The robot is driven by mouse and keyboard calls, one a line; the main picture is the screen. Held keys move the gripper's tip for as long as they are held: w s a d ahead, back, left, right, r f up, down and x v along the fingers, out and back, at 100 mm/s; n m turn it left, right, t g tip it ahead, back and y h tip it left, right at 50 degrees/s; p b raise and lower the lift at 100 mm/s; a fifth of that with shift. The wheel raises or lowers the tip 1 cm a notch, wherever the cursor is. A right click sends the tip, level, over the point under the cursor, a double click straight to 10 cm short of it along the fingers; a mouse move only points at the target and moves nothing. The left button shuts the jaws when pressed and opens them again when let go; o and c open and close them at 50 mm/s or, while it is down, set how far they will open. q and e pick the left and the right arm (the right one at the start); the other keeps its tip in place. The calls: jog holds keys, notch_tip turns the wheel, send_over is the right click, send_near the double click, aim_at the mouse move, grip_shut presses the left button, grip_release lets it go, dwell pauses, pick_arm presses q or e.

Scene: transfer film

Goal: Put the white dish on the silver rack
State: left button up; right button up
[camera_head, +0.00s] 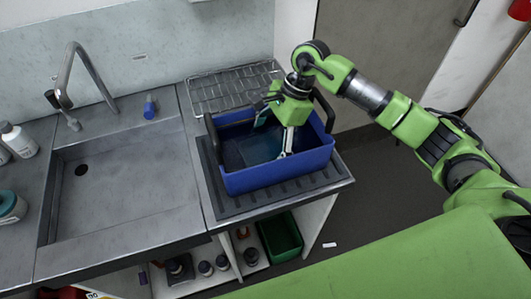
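The silver rack (228,84) is a wire rack lying flat at the back of the counter, behind a blue bin (283,172). My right gripper (283,122) reaches down into the bin from above. A narrow white shape (288,142) shows just under the gripper inside the bin. I cannot tell whether it is the white dish seen edge-on, nor whether the gripper holds it. The fingertips are too small and partly hidden to read. My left gripper is out of view. No other white dish shows clearly.
The bin stands on a dark ribbed mat (237,208) and has raised dark handles. A grey sink (125,180) with a tall faucet (78,80) lies to the left. A small blue bottle (150,107) stands behind the sink. The rack looks empty.

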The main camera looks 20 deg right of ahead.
jog(key=shift+r, duration=0.1)
jog(key=c, duration=1.2)
jog(key=shift+c, duration=0.6)
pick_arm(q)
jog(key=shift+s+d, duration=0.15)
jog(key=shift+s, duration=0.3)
pick_arm(e)
jog(key=shift+r, duration=0.1)
